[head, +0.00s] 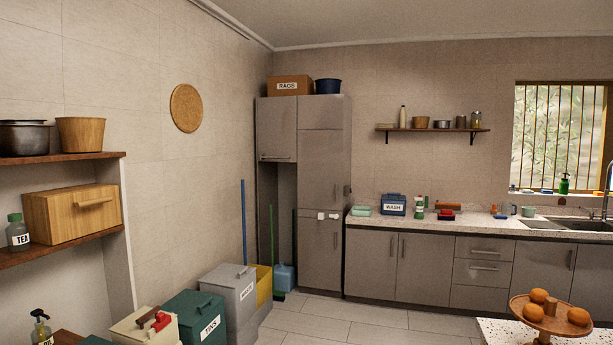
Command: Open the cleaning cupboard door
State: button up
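A tall grey cupboard (322,160) stands in the far corner, left of the counter; no label marks it as the cleaning cupboard. Its upper left door (277,128) is shut, with a bar handle (277,157) along its lower edge. Below that door is an open, dark niche (285,200). A green broom (271,240) and a blue bucket (286,277) stand at the niche. The right column's doors (318,255) look shut, with two small white pieces (328,215) near the middle seam. My gripper is not in view.
Grey (229,290) and green (193,318) bins and a yellow bin (264,285) line the left wall before the cupboard. A fruit stand (545,315) sits on a speckled surface at lower right. Tiled floor (345,325) between them is clear.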

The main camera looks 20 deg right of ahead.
aim_at(321, 152)
jog(key=z, duration=0.15)
jog(key=i+z, duration=0.25)
jog(key=i, duration=0.95)
jog(key=i+z, duration=0.2)
jog(key=i, duration=0.4)
jog(key=i+z, duration=0.2)
jog(key=i, duration=0.45)
jog(key=i+j+z, duration=0.2)
jog(key=i, duration=0.4)
jog(key=i+l, duration=0.1)
jog(key=i, duration=1.75)
jog(key=i+u, duration=0.25)
jog(key=i, duration=0.25)
jog(key=i+u, duration=0.25)
jog(key=i, duration=0.2)
jog(key=i+l+u, duration=0.1)
jog(key=i+u, duration=0.15)
jog(key=i, duration=0.25)
jog(key=i+l+u, duration=0.25)
jog(key=i, duration=0.2)
